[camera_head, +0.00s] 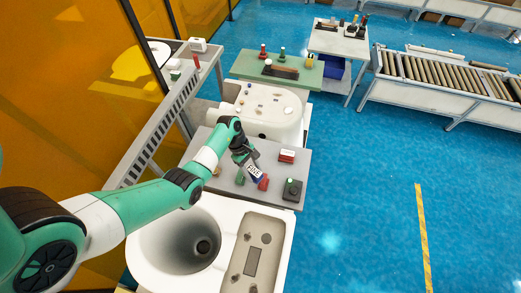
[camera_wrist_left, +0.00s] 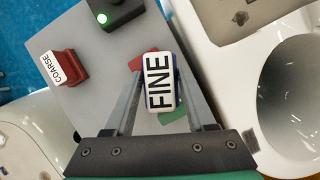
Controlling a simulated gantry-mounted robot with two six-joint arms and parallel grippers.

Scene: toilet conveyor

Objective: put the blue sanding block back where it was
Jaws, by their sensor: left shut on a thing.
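My left gripper (camera_head: 254,172) is shut on the blue sanding block (camera_wrist_left: 150,100), which has a white top marked FINE. In the wrist view the block sits between the two fingers (camera_wrist_left: 148,95). In the head view the block (camera_head: 256,174) shows at the fingertips, above the grey table (camera_head: 220,190). A red object (camera_head: 263,183) and a green object (camera_head: 240,178) are close by on the table; in the wrist view the held block partly hides both. I cannot tell the exact gap between block and table. My right gripper is not in view.
A red block marked COARSE (camera_wrist_left: 62,68) and a black box with a green light (camera_head: 292,189) stand on the grey table. A white toilet bowl (camera_head: 152,247) is at the near side, another white ceramic piece (camera_head: 290,122) beyond. Bare table lies between the blocks.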

